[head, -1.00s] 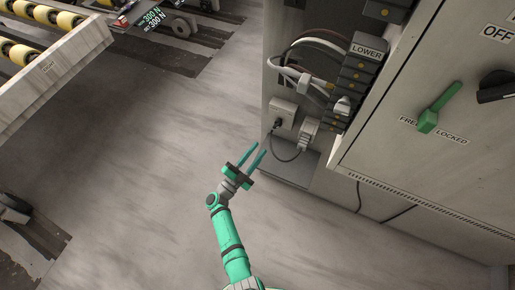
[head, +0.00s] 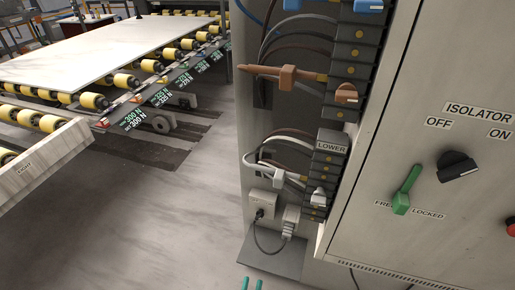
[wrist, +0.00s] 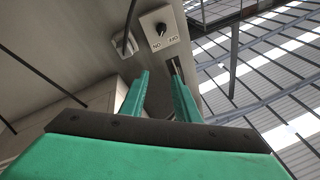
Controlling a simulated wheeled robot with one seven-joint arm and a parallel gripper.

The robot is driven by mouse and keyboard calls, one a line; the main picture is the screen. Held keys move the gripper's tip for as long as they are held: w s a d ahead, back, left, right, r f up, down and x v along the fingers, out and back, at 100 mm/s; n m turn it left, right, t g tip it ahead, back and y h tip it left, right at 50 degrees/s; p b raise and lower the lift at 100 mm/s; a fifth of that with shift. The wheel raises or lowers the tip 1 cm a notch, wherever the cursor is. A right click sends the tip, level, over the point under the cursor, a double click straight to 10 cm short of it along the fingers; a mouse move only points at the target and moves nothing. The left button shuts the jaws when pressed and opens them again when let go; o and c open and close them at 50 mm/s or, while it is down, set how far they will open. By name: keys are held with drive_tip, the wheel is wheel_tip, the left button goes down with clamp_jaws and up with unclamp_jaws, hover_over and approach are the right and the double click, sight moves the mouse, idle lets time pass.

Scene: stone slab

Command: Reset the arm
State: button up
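The rest of my arm is out of the head view.
An open cabinet holds terminal blocks (head: 330,165), cables and a grey socket box (head: 262,204). Right of it is a panel with a green lever (head: 406,190) and a black isolator knob (head: 457,166). A roller conveyor with a slab (head: 110,55) stands left. The floor (head: 150,235) between is clear.

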drive_tip(key=s+r+n+g+y, duration=0.1)
drive_tip(key=s+r+n+g, duration=0.1)
drive_tip(key=s+r, duration=0.2)
drive_tip(key=s+d+r+n+g+y, duration=0.1)
drive_tip(key=s+r, duration=0.4)
drive_tip(key=s, duration=0.6)
drive_tip(key=s+d+r+n+g+y, duration=0.1)
drive_tip(key=s+r+n+g+y, duration=0.1)
drive_tip(key=s+r+n, duration=0.2)
drive_tip(key=s+n, duration=0.1)
drive_tip(key=s, duration=0.2)
drive_tip(key=shift+s+r+g, duration=0.3)
drive_tip(key=shift+s, duration=0.1)
